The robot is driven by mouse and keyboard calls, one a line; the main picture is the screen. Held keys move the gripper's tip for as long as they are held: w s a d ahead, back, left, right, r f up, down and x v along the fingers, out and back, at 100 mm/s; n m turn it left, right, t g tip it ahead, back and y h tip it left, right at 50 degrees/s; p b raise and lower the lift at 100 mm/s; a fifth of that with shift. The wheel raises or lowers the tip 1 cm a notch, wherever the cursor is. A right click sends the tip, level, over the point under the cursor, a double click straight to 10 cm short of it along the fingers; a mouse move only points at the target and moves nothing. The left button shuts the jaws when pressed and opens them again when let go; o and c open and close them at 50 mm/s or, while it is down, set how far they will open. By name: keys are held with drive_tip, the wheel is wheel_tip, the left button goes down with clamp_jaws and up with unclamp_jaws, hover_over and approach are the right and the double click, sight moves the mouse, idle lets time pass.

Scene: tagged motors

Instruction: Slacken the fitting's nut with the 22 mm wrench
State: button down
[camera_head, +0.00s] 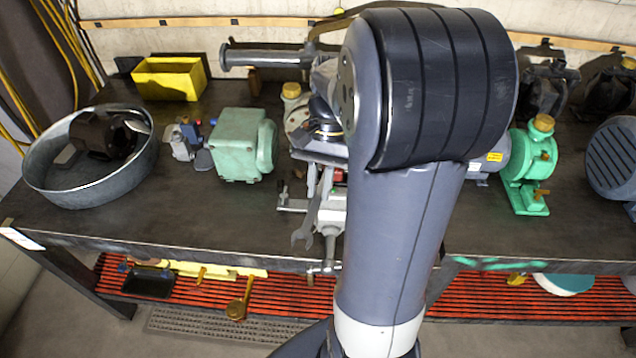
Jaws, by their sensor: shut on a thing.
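A grey open-ended wrench (311,215) slants down at the middle of the bench, its open end low and to the left. My gripper (326,158) is partly visible at the wrench's upper end, left of my large arm link, and is shut on the wrench. The size mark on the wrench cannot be read. The wrench's open end shows in front of a grey vise-like tool (331,218) at the bench's front edge; I cannot tell whether they touch. I cannot make out the fitting or its nut; my arm hides much of this area.
A green gearbox (241,146), small parts (186,140) and a round metal tray (62,190) stand left on the bench (190,222). A yellow bin (168,80) is behind. A green pump (523,170) and blue motor (613,160) are right. Bare bench lies front left.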

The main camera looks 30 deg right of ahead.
drive_tip(key=shift+s+d+n+g+h, duration=0.35)
drive_tip(key=shift+s+d+n, duration=0.45)
drive_tip(key=shift+n, duration=0.4)
drive_tip(key=shift+d, duration=0.1)
drive_tip(key=shift+s+d+n+h, duration=0.25)
drive_tip(key=shift+d+n, duration=0.2)
drive_tip(key=shift+n, duration=0.15)
drive_tip(key=shift+s+d+n+h, duration=0.2)
drive_tip(key=shift+d+n, duration=0.2)
drive_tip(key=shift+n, duration=0.2)
drive_tip(key=shift+w, duration=0.1)
drive_tip(key=shift+w+a+m, duration=0.1)
drive_tip(key=shift+a+m, duration=0.2)
drive_tip(key=shift+r, duration=0.7)
